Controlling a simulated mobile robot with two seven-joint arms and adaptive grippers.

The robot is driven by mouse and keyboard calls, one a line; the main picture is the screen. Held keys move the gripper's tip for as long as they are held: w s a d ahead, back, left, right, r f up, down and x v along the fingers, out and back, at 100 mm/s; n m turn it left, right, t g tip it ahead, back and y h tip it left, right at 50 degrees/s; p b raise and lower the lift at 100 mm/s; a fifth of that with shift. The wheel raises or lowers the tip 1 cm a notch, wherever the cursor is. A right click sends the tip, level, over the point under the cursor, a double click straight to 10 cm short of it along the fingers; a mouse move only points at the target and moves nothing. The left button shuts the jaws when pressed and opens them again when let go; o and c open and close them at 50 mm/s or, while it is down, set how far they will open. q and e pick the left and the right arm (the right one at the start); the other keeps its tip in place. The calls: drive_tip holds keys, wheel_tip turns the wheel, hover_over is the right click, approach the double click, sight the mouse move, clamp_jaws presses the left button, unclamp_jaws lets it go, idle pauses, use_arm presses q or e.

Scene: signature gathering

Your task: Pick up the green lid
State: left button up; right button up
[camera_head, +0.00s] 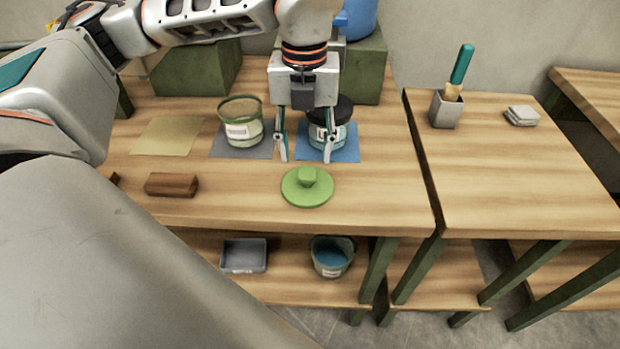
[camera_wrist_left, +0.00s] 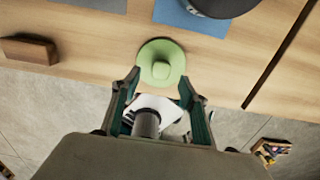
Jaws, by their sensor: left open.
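The green lid (camera_head: 307,188) lies flat on the wooden table near its front edge, with a raised knob in its middle. It also shows in the left wrist view (camera_wrist_left: 161,63), just beyond the fingertips. My left gripper (camera_head: 306,158) points down above and behind the lid in the head view, its two fingers spread with nothing between them. In the left wrist view the open fingers (camera_wrist_left: 160,85) straddle the lid's near side, apart from it. My right gripper is not in view.
A dark-lidded jar (camera_head: 341,134) stands on a blue mat (camera_head: 347,154) close behind my left gripper. A brown block (camera_head: 171,185) lies to the left. The table around the lid is clear.

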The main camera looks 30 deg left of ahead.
sight(307, 173)
use_arm(q)
drive_tip(key=f, duration=0.4)
drive_tip(key=shift+s+d+f, duration=0.1)
drive_tip(key=shift+d+f, duration=0.1)
drive_tip(key=shift+f, duration=0.6)
drive_tip(key=c, duration=1)
drive_tip(key=shift+c, duration=0.3)
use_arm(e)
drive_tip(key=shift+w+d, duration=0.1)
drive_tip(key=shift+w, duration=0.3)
use_arm(q)
drive_tip(key=shift+r, duration=0.2)
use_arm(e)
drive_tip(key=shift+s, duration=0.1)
